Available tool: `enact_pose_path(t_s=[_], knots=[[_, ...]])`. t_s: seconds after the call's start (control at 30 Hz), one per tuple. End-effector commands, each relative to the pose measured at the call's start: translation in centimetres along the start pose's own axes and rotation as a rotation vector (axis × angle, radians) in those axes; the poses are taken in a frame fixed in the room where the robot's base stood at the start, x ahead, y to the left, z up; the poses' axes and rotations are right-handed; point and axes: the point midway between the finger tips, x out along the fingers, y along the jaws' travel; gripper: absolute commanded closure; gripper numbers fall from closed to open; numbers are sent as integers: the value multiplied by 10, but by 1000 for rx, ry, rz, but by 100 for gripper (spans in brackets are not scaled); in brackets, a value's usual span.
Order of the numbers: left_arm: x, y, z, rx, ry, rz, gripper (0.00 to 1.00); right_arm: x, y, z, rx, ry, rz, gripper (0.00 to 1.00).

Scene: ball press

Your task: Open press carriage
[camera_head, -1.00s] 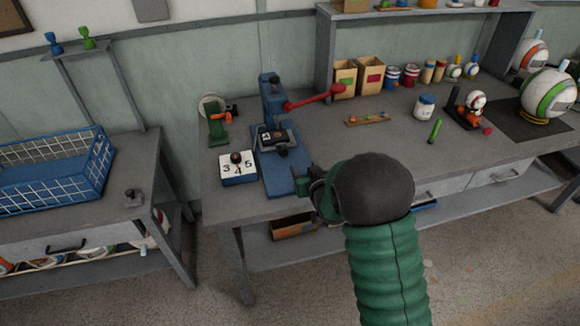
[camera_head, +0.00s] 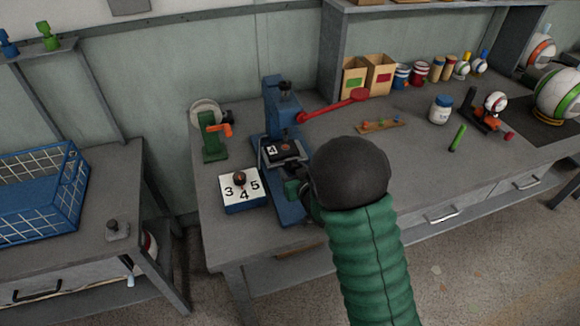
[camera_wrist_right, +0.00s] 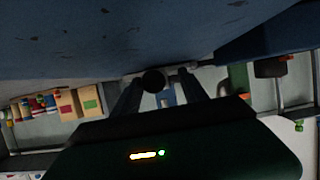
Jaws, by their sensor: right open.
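The blue press (camera_head: 278,105) stands on the workbench, with a red lever (camera_head: 335,105) reaching out to the right. Its carriage (camera_head: 284,152) is a grey frame with a dark block and a "4" plate, sitting under the press head over the blue base. My right gripper (camera_head: 294,188) is at the front of the carriage, partly hidden by my own wrist. In the right wrist view its two fingers (camera_wrist_right: 165,95) are apart, with a dark round knob (camera_wrist_right: 153,82) showing between them. Contact with the knob cannot be told. My left gripper is not in view.
A white block numbered 3, 4, 5 (camera_head: 242,190) stands just left of the press base. A green stand with an orange part (camera_head: 213,135) is behind it.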

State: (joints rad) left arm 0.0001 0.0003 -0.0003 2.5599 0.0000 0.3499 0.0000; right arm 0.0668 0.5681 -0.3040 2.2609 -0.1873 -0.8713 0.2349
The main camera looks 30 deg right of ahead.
Motion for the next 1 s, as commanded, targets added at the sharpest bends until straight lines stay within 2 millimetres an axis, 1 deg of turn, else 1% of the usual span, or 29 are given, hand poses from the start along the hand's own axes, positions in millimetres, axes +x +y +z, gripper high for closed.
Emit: enact_pose_path(t_s=[0.13,0.5,0.53,1.0], knots=[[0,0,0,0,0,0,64,1,4,0,4,-1,1,50],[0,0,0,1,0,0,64,2,5,1,4,-3,4,99],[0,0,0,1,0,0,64,2,5,1,5,-3,5,100],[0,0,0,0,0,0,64,2,4,0,4,0,2,100]])
